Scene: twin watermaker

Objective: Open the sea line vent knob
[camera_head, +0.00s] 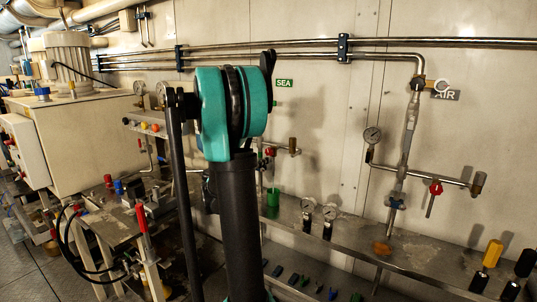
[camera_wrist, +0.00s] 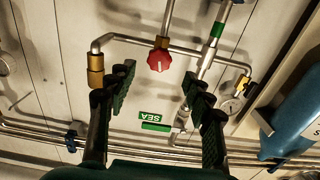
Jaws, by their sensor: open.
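The SEA sign (camera_head: 284,83) is a green plate on the wall, and it shows upside down in the wrist view (camera_wrist: 153,122). Near it, a red knob (camera_wrist: 159,57) sits on the horizontal branch pipe (camera_wrist: 128,39). In the head view a small red knob (camera_head: 270,151) shows just right of my arm. My gripper (camera_wrist: 158,80) is open and empty in the wrist view. In the picture the knob lies between and above the two dark fingertips, with no visible contact. In the head view my arm hides the gripper and part of the SEA line.
A brass fitting (camera_wrist: 95,65) ends the branch near the left finger. A gauge (camera_wrist: 231,105) lies right of the other finger. The AIR line has a similar red knob (camera_head: 436,187). A metal shelf (camera_head: 350,232) with gauges and a green cup (camera_head: 273,197) runs below.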

